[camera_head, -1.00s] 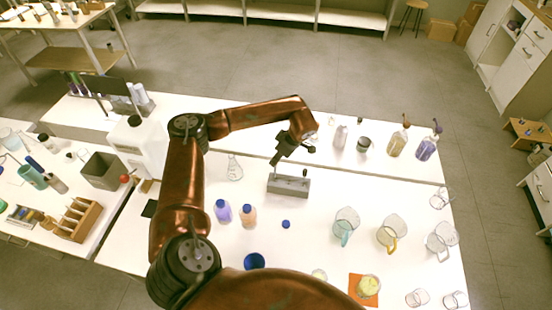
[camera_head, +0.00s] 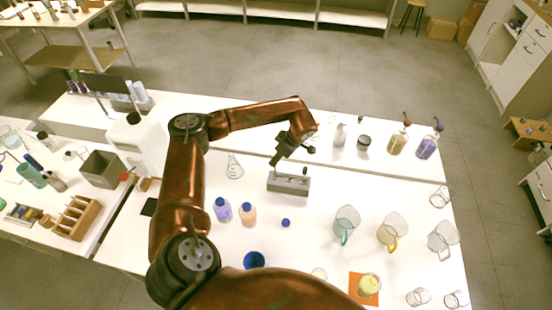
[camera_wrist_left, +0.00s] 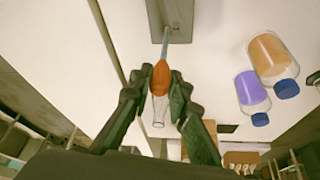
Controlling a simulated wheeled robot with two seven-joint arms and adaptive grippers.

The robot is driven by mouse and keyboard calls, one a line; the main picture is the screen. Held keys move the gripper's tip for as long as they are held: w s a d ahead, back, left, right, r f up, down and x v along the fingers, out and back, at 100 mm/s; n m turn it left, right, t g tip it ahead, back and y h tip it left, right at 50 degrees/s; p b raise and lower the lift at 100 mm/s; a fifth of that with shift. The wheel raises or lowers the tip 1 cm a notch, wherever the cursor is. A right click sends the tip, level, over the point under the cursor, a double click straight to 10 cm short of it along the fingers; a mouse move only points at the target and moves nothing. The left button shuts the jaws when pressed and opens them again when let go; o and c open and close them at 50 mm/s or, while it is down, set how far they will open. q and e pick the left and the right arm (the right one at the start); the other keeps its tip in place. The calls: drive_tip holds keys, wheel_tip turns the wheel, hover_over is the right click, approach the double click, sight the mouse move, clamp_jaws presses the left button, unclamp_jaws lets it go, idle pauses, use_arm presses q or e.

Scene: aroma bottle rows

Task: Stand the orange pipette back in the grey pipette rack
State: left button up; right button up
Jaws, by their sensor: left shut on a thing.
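The orange pipette (camera_wrist_left: 161,80) is held between the fingers of my left gripper (camera_wrist_left: 162,88) in the left wrist view. Its thin grey stem points away from the gripper and overlaps the grey pipette rack (camera_wrist_left: 181,22). I cannot tell whether the tip is inside a hole. In the head view my left gripper (camera_head: 275,161) is just above the left end of the rack (camera_head: 288,186). The pipette cannot be made out there. A small dark knob stands up at the rack's right end. My right gripper is not in view.
A purple bottle (camera_head: 222,210) and an orange bottle (camera_head: 248,214) stand front left of the rack. A glass flask (camera_head: 234,168) is to its left. A blue cap (camera_head: 286,223) lies in front. Jugs (camera_head: 346,224) stand to the right. Pump bottles (camera_head: 398,142) are behind right.

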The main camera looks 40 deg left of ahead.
use_arm(q)
drive_tip(key=shift+f+b, duration=0.4)
drive_tip(key=shift+f, duration=0.75)
drive_tip(key=shift+f+b, duration=0.55)
drive_tip(key=shift+f, duration=0.35)
drive_tip(key=o, duration=0.7)
drive_tip(key=shift+r, duration=0.1)
